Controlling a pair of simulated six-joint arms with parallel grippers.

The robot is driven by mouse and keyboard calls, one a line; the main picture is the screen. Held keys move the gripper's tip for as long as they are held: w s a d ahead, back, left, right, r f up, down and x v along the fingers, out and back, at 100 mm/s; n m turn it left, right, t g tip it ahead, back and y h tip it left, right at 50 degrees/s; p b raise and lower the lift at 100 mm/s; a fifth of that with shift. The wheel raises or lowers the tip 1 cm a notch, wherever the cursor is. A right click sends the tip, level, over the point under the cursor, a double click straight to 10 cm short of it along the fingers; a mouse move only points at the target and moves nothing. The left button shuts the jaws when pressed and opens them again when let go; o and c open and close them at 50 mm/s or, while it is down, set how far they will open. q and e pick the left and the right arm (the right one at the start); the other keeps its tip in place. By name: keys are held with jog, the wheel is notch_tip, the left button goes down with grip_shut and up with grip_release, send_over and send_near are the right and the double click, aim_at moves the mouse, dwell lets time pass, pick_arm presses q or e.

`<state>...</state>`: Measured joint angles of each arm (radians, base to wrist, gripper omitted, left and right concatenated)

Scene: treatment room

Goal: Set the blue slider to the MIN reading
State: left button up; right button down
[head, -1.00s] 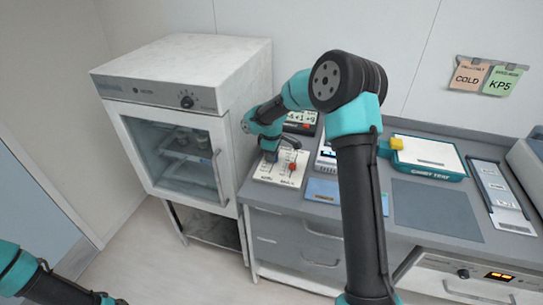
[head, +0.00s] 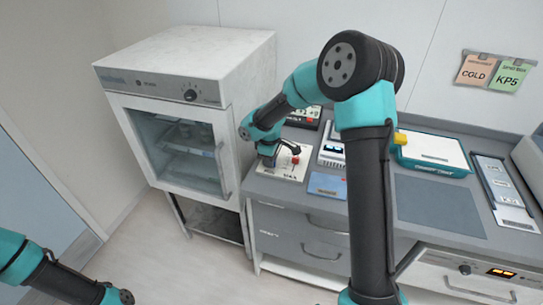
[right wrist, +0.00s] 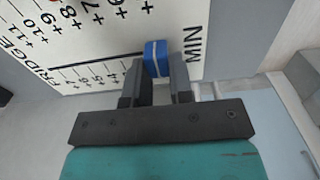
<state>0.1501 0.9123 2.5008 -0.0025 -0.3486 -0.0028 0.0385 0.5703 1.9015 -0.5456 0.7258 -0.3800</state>
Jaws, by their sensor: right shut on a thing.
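The white slider panel (head: 291,174) lies on the left end of the counter, with a red knob (head: 296,160) on it. The right wrist view shows its printed scales and the word MIN (right wrist: 195,45). The blue slider (right wrist: 156,57), with a pale stripe, is beside MIN, at that end of the panel. My right gripper (right wrist: 159,72) is shut on the blue slider, one finger on each side. In the head view my right gripper (head: 268,158) is over the panel's left part and hides the slider. Only links of my left arm show at lower left.
A white glass-door cabinet (head: 185,110) stands just left of the panel. A blue card (head: 327,186), a teal tray (head: 434,153) and a grey mat (head: 440,206) lie on the counter to the right. Drawers are below.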

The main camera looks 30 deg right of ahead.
jog(key=shift+s+a, duration=0.15)
jog(key=shift+s, duration=0.05)
jog(key=c, duration=1)
grip_release()
jog(key=shift+w+r, duration=0.1)
jog(key=shift+r, duration=0.35)
notch_tip(320, 180, up, 17)
jog(key=shift+f, duration=0.2)
jog(key=shift+f, duration=0.1)
